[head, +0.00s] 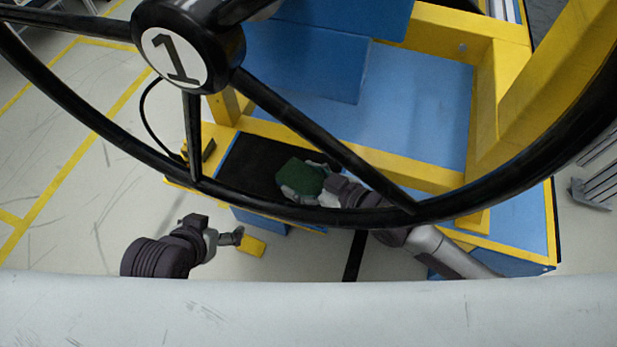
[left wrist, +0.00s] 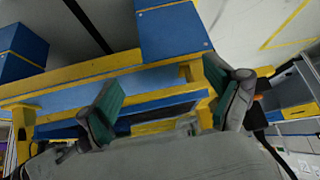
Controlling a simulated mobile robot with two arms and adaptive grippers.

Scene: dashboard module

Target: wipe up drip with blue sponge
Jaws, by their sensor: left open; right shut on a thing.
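In the head view my right gripper (head: 308,184) is shut on a dark green, block-like thing (head: 302,174). It holds it over or against the black panel (head: 243,165); I cannot tell whether they touch. No clearly blue sponge shows, and I cannot make out a drip. My left gripper (head: 232,237) is low, left of the right arm and apart from the panel. In the left wrist view the left gripper (left wrist: 163,100) is open and empty, its green-padded fingers wide apart.
A black steering wheel (head: 192,135) with a "1" hub crosses the head view in front of my arms. A yellow and blue frame (head: 420,110) surrounds the black panel. The grey floor (head: 75,180) at the left is mostly clear.

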